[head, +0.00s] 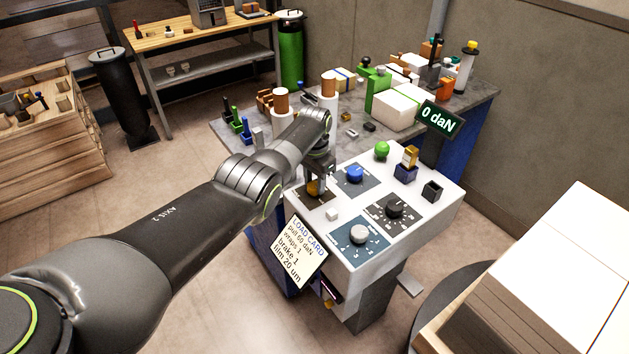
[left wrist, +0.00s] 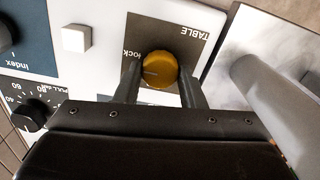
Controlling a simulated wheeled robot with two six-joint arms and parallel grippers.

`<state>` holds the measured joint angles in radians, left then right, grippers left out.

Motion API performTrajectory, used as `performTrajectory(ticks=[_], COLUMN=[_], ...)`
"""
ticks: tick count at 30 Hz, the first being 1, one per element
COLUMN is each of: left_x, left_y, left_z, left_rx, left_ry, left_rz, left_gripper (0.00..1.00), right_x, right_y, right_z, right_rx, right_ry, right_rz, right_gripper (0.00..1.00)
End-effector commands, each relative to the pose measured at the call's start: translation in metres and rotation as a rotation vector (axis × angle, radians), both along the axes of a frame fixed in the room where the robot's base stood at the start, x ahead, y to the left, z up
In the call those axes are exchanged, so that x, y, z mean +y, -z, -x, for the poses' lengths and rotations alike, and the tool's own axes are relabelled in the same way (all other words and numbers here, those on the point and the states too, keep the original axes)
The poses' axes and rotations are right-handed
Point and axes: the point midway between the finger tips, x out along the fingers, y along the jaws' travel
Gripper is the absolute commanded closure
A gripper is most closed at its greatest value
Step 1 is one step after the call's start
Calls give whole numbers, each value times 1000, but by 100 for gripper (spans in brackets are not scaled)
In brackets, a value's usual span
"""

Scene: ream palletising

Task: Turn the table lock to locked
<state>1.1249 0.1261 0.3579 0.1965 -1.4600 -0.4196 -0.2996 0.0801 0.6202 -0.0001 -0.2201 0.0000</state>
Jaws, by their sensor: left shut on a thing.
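The table lock is a round orange-yellow knob (left wrist: 160,70) on a dark plate marked TABLE (left wrist: 192,38), upside down in the left wrist view. A pale line on the knob points left, towards the word "lock", which is partly hidden by a finger. My left gripper (left wrist: 158,82) is shut on the knob, one finger on each side. In the head view my left gripper (head: 316,178) reaches down onto the knob (head: 314,188) at the console's far left corner. My right gripper is out of view.
A load card (head: 298,251) hangs in front. The display (head: 440,118) reads 0 daN.

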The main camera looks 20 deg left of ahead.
Motion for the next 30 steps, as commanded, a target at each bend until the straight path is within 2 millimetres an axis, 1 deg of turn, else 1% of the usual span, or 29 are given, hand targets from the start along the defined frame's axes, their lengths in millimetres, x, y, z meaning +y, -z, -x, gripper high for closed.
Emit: performTrajectory(ticks=[13,14,18,26,30], left_x=[0,0,0,0,0], left_y=[0,0,0,0,-6], left_z=[0,0,0,0,-1], left_rx=[-1,-1,-1,0,-1], left_ry=[11,11,10,9,9], left_rz=[0,0,0,-1,0], left_gripper=[87,62,43,42,42], right_x=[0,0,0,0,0], right_y=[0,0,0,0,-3], right_z=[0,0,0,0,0], right_rx=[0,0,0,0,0], right_ry=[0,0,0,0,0], right_rz=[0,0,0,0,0], right_gripper=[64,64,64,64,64])
